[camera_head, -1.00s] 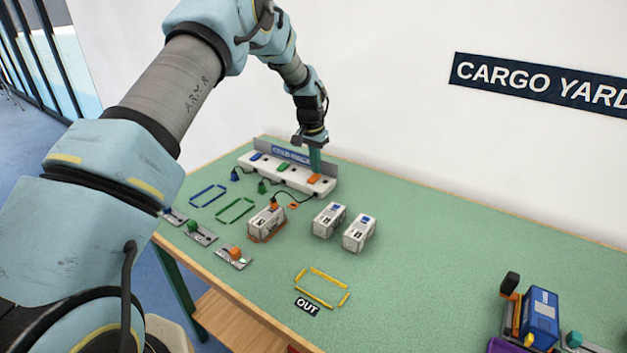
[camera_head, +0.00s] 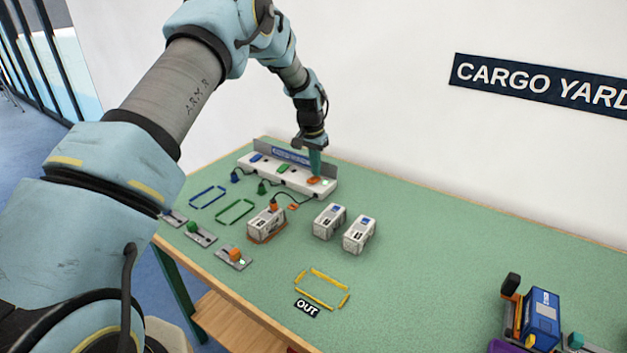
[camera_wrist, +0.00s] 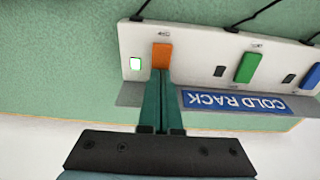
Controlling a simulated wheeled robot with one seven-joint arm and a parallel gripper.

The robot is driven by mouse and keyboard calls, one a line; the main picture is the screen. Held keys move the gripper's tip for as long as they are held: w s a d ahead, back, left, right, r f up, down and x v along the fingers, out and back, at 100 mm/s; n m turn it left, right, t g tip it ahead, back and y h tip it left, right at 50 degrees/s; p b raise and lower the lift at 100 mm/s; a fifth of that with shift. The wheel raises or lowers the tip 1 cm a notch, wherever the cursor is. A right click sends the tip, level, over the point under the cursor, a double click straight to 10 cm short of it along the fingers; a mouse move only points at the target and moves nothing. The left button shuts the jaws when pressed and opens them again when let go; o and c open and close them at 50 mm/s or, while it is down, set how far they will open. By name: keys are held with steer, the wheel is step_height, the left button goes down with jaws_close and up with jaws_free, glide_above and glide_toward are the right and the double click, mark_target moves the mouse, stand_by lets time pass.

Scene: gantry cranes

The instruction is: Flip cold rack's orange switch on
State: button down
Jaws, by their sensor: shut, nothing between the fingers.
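The cold rack (camera_head: 297,180) is a white strip with a blue "COLD RACK" sign at the back left of the green table. Its orange switch (camera_head: 314,181) is at the right end, and a small lamp (camera_head: 326,182) beside it glows green-white. In the wrist view the orange switch (camera_wrist: 162,56) is at the fingertips and the lit lamp (camera_wrist: 135,64) is beside it. My gripper (camera_wrist: 160,72) is shut and empty, its tips at the switch, seemingly touching it. It also shows in the head view (camera_head: 315,174).
Green (camera_head: 281,168) and blue (camera_head: 256,157) switches share the rack. A container with an orange plug (camera_head: 267,222) and two white containers (camera_head: 329,219) stand in front. Small switch plates (camera_head: 234,257) line the left edge. The right middle of the table is clear.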

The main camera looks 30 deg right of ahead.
step_height(320, 180, up, 6)
steer(key=p, duration=0.3)
steer(key=shift+r, duration=0.25)
stand_by(0.5)
steer(key=s+a+r+n, duration=0.1)
steer(key=a+r+n, duration=0.15)
steer(key=a, duration=0.65)
steer(key=s+a+r+n, duration=0.1)
steer(key=a+r, duration=0.3)
steer(key=a, duration=0.4)
steer(key=s+a+r+n, duration=0.1)
steer(key=a+r+n, duration=0.15)
steer(key=a, duration=0.65)
steer(key=s+a+r+n+y, duration=0.1)
steer(key=s+a+n, duration=0.4)
steer(key=s+a, duration=1.1)
steer(key=a, duration=0.2)
steer(key=shift+s+a+r+t, duration=0.3)
steer(key=shift+t, duration=0.1)
